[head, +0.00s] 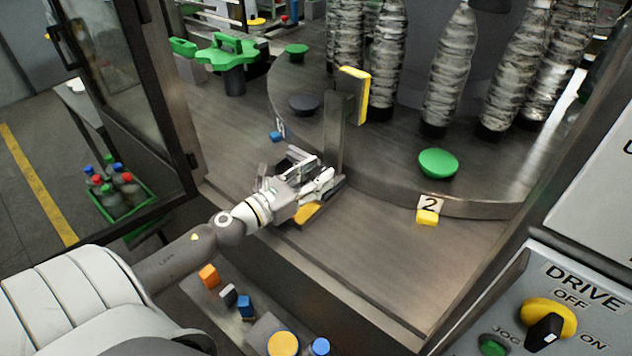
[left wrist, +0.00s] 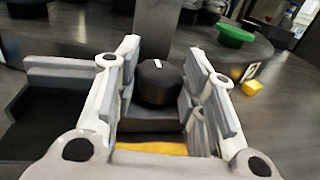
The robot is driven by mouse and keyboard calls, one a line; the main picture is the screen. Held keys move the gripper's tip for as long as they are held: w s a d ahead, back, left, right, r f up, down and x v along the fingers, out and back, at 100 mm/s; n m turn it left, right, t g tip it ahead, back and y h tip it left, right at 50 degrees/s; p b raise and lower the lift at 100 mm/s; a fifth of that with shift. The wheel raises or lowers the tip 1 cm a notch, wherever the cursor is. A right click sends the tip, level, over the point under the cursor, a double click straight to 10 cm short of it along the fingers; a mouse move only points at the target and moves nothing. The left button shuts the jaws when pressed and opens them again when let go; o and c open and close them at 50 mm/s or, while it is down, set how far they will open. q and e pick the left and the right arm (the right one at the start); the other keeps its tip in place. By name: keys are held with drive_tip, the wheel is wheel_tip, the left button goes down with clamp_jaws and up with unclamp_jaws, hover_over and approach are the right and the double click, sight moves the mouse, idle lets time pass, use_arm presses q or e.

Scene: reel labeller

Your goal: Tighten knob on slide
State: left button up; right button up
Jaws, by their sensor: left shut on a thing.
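My left gripper (head: 318,182) reaches in from the left to the foot of the upright metal post in the head view. In the left wrist view its two fingers (left wrist: 165,85) stand on either side of a black knob (left wrist: 160,82) with a small white mark on top. The fingers are shut on the knob. The knob sits on the slide (left wrist: 150,126), a dark block at the foot of the post (left wrist: 157,25). A yellow part (head: 306,213) shows below the gripper. In the head view the gripper hides the knob. My right gripper is not in view.
A round metal table (head: 390,165) carries wrapped bottles (head: 448,70) and a green disc (head: 438,163). A yellow pad (head: 355,88) tops the post. A drive panel (head: 575,300) stands at the lower right. A glass door (head: 120,80) is at the left.

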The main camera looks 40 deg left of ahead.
use_arm(q)
drive_tip(key=shift+a+m+h+b, duration=0.1)
drive_tip(key=shift+m+h+b, duration=0.3)
drive_tip(key=shift+h, duration=0.2)
drive_tip(key=shift+w, duration=0.1)
drive_tip(key=o, duration=1)
drive_tip(key=shift+s+a+f, duration=0.1)
drive_tip(key=shift+s+a, duration=0.05)
drive_tip(key=shift+s, duration=0.5)
drive_tip(key=v, duration=1)
drive_tip(key=shift+s+a+r, duration=0.15)
drive_tip(key=shift+s+r, duration=0.1)
drive_tip(key=shift+s, duration=0.1)
drive_tip(key=shift+f, duration=0.1)
